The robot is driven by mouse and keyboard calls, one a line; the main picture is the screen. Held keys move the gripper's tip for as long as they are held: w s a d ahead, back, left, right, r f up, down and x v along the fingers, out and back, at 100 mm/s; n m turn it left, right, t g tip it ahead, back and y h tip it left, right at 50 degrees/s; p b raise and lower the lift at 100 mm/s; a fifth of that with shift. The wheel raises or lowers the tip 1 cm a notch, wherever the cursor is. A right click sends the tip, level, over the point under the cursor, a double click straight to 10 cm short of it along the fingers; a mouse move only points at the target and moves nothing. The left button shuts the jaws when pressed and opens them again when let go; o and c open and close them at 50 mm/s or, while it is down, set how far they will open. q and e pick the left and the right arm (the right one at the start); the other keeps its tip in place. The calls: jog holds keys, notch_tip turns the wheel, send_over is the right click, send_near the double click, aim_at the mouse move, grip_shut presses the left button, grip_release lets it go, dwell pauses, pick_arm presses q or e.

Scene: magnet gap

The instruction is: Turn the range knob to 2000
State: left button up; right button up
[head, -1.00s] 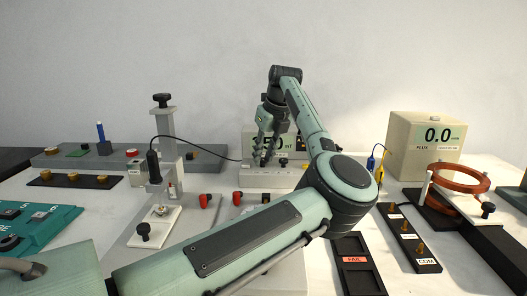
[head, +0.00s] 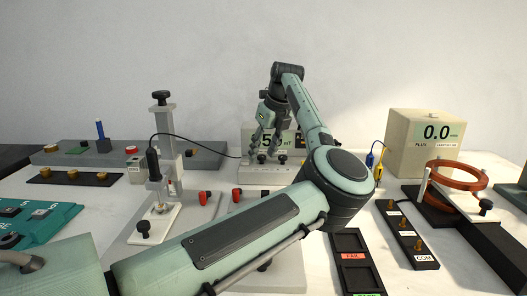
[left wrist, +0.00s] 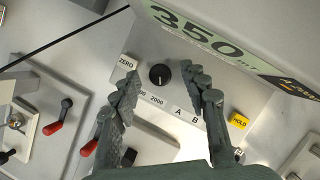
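The range knob (left wrist: 160,75) is a small round black knob on the sloping front panel of the light grey meter (left wrist: 152,22). Printed range marks, "2000" among them, lie below it in the left wrist view. The meter's display (left wrist: 205,40) reads 350. My left gripper (head: 266,152) is open in front of the panel, with one finger on each side of the knob. A gap shows between the knob and both fingers in the left wrist view. My right gripper is not in view.
A ZERO button (left wrist: 126,63) and a yellow HOLD button (left wrist: 239,121) flank the knob. A clamp stand (head: 163,125) with a black cable is left of the meter. Red-tipped levers (head: 237,195) are in front. A flux meter (head: 424,142) and copper coil (head: 459,176) stand right.

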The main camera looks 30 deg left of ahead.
pick_arm(q)
jog(key=v, duration=1.2)
dwell(0.3)
